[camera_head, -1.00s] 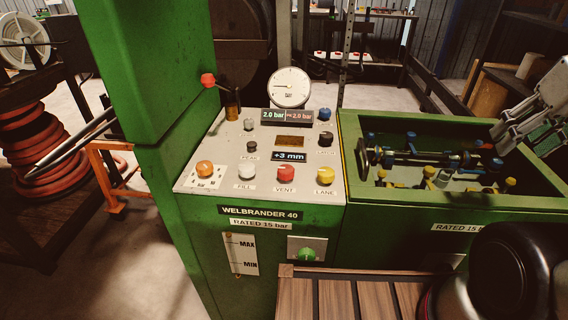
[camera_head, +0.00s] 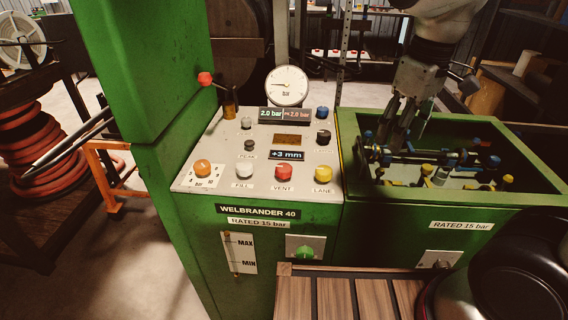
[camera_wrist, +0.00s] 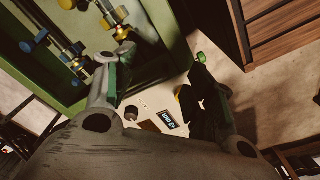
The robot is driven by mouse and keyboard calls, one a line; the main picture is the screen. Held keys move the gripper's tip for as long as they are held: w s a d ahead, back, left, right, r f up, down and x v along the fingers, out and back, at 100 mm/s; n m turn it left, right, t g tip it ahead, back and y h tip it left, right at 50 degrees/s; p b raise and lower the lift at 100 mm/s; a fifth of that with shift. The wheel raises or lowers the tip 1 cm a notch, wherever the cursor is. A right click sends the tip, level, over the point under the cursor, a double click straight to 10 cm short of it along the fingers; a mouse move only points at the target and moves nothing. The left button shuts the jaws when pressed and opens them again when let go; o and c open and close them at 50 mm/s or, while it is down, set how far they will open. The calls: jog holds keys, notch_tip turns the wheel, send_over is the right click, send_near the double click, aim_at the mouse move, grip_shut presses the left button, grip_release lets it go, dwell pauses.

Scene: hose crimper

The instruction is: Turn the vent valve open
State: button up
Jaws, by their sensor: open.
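The red knob above the VENT label (camera_head: 283,172) stands on the sloped light control panel (camera_head: 210,150) in the head view. It has a rounded cap, and I cannot tell from it whether the vent is open. In the wrist view I cannot make it out; my right finger covers part of the panel. My gripper (camera_head: 396,122) is open, with its fingers pointing down over the green trough right of the panel. It is apart from the red knob. In the wrist view my gripper (camera_wrist: 160,68) is empty, with the panel showing between its fingers.
White (camera_head: 244,170), orange (camera_head: 202,168) and yellow (camera_head: 322,174) knobs stand near the red one. A round gauge (camera_head: 287,86) rises behind. The green trough (camera_head: 460,207) holds fittings with blue and yellow caps. A green knob (camera_head: 305,252) is on the front.

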aim_at(284, 166)
jog(key=a+f+n, duration=0.1)
jog(key=a+n, duration=0.4)
jog(key=a, duration=0.2)
jog(key=w+a+f+n, duration=0.1)
jog(key=a+n, duration=0.4)
jog(key=a, duration=0.2)
jog(key=w+a+f+n, duration=0.1)
jog(key=a+f+n, duration=0.1)
jog(key=a+n, duration=0.3)
jog(key=shift+w+a+g+h, duration=0.2)
jog(key=shift+a+g+h, duration=0.15)
jog(key=shift+a, duration=1.15)
jog(key=shift+w+a+r+n, duration=0.1)
jog(key=shift+a+r+n, duration=0.1)
jog(key=shift+n, duration=1.1)
jog(key=shift+f+n, duration=0.1)
jog(key=shift+n, duration=0.2)
jog(key=shift+f, duration=0.35)
notch_tip(284, 166, down, 7)
jog(key=shift+r, duration=0.1)
jog(key=c, duration=1.1)
